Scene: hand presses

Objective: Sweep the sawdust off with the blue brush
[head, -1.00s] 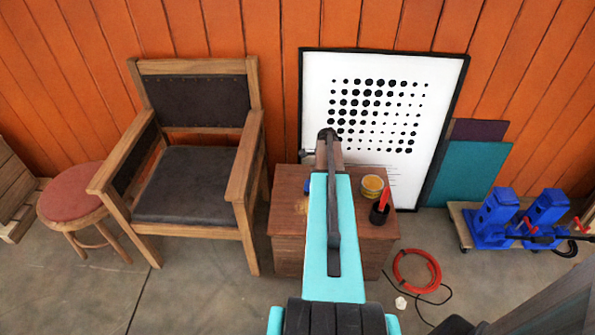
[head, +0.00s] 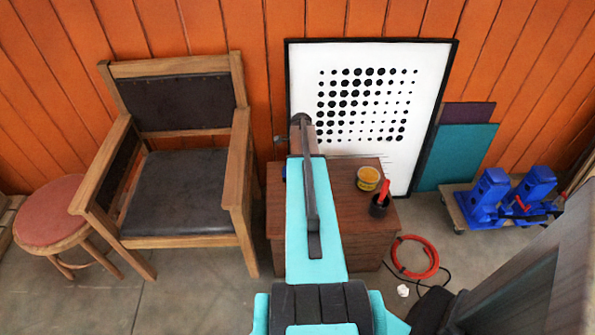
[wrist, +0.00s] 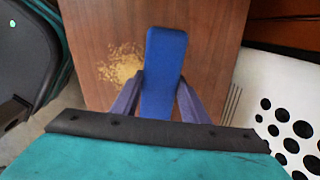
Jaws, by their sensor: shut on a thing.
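The blue brush (wrist: 163,70) is in my gripper (wrist: 157,98), its flat blue body between the two fingers in the wrist view. The sawdust (wrist: 122,65) is a pale, loose patch on the brown wooden cabinet top (wrist: 200,25), just left of the brush. The brush is over the cabinet top; I cannot tell whether it touches it. In the head view my arm hides the sawdust and most of the brush above the cabinet (head: 350,230).
A yellow tin (head: 368,178) and a dark cup (head: 379,206) with a red-handled tool stand on the cabinet's right side. A framed dot print (head: 425,110) leans behind. A wooden armchair (head: 185,195) stands left. A red hose (head: 418,275) lies on the floor right.

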